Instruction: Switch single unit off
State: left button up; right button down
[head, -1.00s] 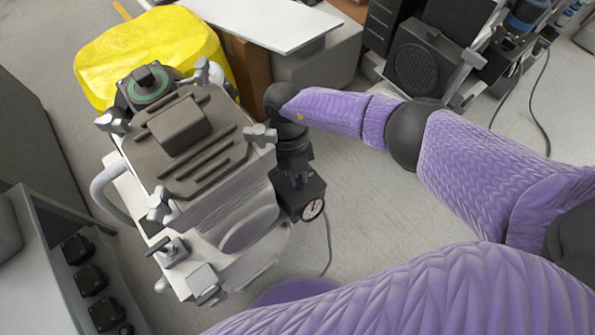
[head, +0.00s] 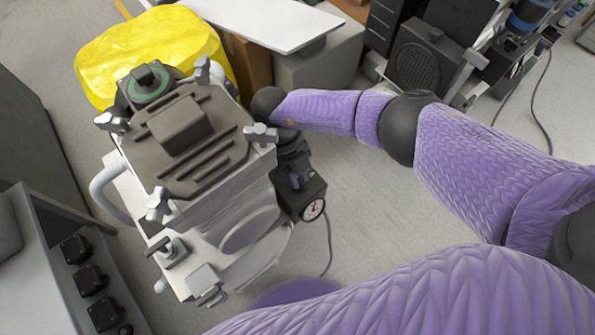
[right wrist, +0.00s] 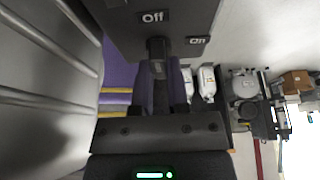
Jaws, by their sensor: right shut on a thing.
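The single unit is a grey-white compressor (head: 225,200) with a dark ribbed top, left of centre in the head view. On its right side is a black switch box (head: 312,188) with a round gauge. In the right wrist view the box (right wrist: 120,25) bears an "Off" label and, to its right, an "On" label. A dark switch knob (right wrist: 157,48) sticks out just below "Off". My right gripper (right wrist: 158,82) is shut on this knob. In the head view the right gripper (head: 297,180) is at the box, partly hidden by my wrist. My left gripper is not visible.
A yellow wrapped bundle (head: 150,50) lies behind the unit. A white board (head: 265,22) and a brown box stand at the back. A grey bench (head: 35,270) is close on the left. Floor right of the switch box is clear, except for a thin cable.

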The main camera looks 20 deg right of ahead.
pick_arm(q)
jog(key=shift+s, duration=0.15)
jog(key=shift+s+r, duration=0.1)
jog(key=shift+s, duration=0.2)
pick_arm(e)
jog(key=c, duration=0.6)
grip_release()
pick_arm(q)
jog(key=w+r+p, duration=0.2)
jog(key=p, duration=0.1)
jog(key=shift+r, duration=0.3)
pick_arm(e)
jog(key=v, duration=1)
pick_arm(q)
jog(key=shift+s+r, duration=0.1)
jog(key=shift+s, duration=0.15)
